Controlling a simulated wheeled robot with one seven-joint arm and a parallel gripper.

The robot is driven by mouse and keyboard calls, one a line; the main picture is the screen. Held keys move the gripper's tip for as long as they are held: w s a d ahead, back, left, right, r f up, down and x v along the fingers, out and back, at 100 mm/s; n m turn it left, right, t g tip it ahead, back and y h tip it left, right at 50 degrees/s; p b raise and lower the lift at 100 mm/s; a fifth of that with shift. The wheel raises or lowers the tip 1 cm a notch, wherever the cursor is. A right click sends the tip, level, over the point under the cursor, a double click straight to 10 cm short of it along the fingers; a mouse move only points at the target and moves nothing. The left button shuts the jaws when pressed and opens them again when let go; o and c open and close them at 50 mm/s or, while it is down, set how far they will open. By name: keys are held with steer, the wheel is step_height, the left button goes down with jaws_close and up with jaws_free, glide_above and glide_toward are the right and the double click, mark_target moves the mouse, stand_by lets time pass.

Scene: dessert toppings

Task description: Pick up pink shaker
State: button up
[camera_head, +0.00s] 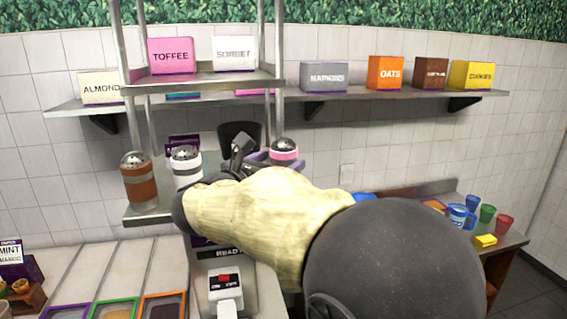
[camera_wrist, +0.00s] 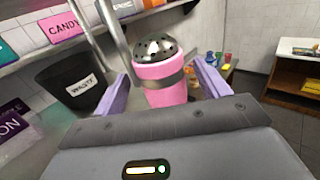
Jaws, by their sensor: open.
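The pink shaker (camera_wrist: 160,75) has a domed, perforated metal lid and a grey band around its pink body. It stands upright in the wrist view between the two purple fingers of my gripper (camera_wrist: 158,88). The fingers are open, with a gap visible on the left side; I cannot tell whether the right finger touches it. In the head view the pink shaker (camera_head: 285,150) shows just beyond my gripper (camera_head: 262,160), near the right post of the metal rack. Its lower part is hidden by my gripper and arm.
A brown shaker (camera_head: 140,183) and a white shaker (camera_head: 186,168) stand to the left on the metal rack. A black waste bin (camera_wrist: 78,88) is left of the pink shaker. Rack posts stand close by. Coloured cups (camera_head: 487,214) sit on a table at the right.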

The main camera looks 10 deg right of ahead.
mark_target(288, 156)
steer(key=p+x, duration=0.2)
steer(key=x, duration=0.1)
steer(key=shift+w+d+r, duration=0.15)
steer(key=shift+d+r, duration=0.05)
steer(key=shift+d, duration=0.05)
steer(key=shift+w+d+f, duration=0.2)
steer(key=shift+w+d, duration=0.1)
steer(key=shift+w, duration=0.05)
steer(key=shift+s, duration=0.1)
steer(key=shift+c, duration=0.2)
steer(key=c, duration=1.1)
